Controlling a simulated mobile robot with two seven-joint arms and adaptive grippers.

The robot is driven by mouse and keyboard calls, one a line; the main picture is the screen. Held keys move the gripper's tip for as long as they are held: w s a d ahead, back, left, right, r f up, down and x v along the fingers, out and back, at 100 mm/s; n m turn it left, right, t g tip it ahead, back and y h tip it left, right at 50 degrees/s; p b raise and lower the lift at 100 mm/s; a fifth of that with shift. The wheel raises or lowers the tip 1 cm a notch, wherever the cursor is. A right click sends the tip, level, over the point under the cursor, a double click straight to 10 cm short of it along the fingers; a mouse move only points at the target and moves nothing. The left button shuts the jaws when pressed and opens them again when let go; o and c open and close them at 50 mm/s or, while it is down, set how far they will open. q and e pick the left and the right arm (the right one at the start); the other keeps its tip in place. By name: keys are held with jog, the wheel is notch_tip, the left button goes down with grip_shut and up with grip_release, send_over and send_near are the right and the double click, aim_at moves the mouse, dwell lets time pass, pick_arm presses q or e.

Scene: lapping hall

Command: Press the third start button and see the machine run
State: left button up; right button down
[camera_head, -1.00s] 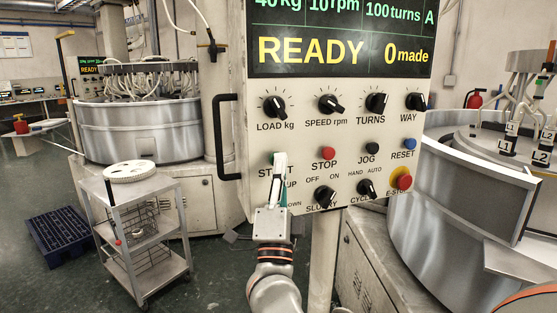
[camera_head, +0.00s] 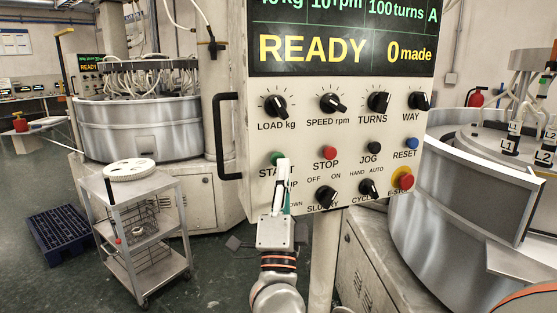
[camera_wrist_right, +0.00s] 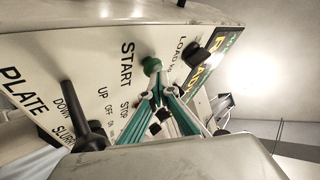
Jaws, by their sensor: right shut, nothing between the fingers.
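The control panel (camera_head: 232,120) fills the middle of the head view; its display (camera_head: 340,45) reads READY and 0 made. The green START button (camera_head: 277,157) is at the panel's left, partly covered by my right gripper (camera_head: 283,165). In the wrist view the green button (camera_wrist_right: 151,65) stands out from the panel, just beyond the shut fingertips (camera_wrist_right: 156,92). The gripper holds nothing. Whether the tips touch the button I cannot tell. The lapping machine (camera_head: 455,205) stands at the right. My left gripper is not in view.
A red STOP button (camera_head: 329,153) and a red and yellow emergency stop (camera_head: 403,180) are on the same panel, with several black knobs. A black handle (camera_head: 224,135) sticks out at its left edge.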

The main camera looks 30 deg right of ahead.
jog(key=shift+s+r, duration=0.1)
jog(key=shift+s+a+p, duration=0.15)
jog(key=shift+s+p, duration=0.05)
jog(key=shift+s, duration=0.35)
jog(key=shift+s+a+p, duration=0.15)
jog(key=shift+s+p, duration=0.05)
jog(key=shift+s, duration=0.3)
jog(key=s, duration=0.2)
jog(key=shift+s+a, duration=0.3)
jog(key=shift+s, duration=0.1)
